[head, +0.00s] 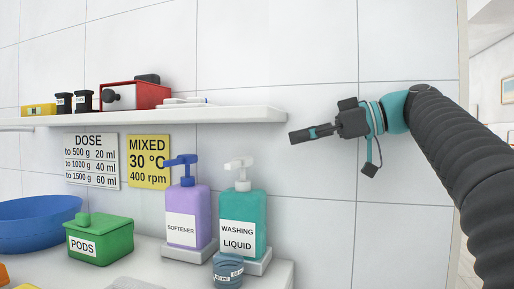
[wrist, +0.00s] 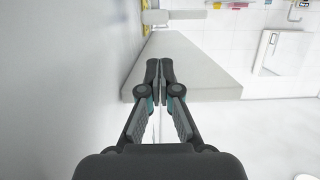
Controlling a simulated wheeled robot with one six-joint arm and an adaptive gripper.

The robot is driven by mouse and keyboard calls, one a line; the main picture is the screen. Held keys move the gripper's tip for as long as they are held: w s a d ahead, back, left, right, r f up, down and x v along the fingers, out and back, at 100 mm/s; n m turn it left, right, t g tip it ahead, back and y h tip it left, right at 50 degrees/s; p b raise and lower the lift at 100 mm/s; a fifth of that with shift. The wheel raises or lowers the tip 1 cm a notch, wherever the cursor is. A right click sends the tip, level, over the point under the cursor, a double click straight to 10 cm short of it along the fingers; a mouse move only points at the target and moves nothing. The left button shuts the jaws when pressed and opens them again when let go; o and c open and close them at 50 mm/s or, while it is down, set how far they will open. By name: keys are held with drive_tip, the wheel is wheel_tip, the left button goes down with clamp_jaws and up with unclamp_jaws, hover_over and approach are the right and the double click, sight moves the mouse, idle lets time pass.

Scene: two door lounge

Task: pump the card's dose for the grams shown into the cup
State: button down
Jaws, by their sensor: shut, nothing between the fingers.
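The white dose card (head: 90,161) on the wall reads to 500 g 20 ml, to 1000 g 40 ml, to 1500 g 60 ml. A teal washing liquid bottle (head: 256,210) with a white pump head (head: 239,166) stands on a pale base. A small blue-grey cup (head: 228,274) with light markings, too small to read, is in front of it, partly cut by the frame. My gripper (head: 292,137) is shut and empty, pointing left, right of the bottles and above pump height. Its closed fingers show in the wrist view (wrist: 160,72). I see no grams reading.
A purple softener bottle (head: 187,205) with a blue pump stands left of the washing liquid. A green pods box (head: 98,245) and blue bowl (head: 38,224) are farther left. A wall shelf (head: 220,115) runs above. A yellow card (head: 149,180) reads MIXED, 30 °C, 400 rpm.

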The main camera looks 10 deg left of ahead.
sight(250, 159)
drive_tip(key=shift+a, duration=0.1)
drive_tip(key=x, duration=1)
drive_tip(key=shift+f, duration=0.1)
wheel_tip(250, 159, down, 2)
drive_tip(key=shift+f+b, duration=0.15)
drive_tip(key=shift+b, duration=1)
drive_tip(key=v, duration=0.5)
drive_tip(key=p+v, duration=0.1)
drive_tip(key=v, duration=0.4)
drive_tip(key=shift+r, duration=0.3)
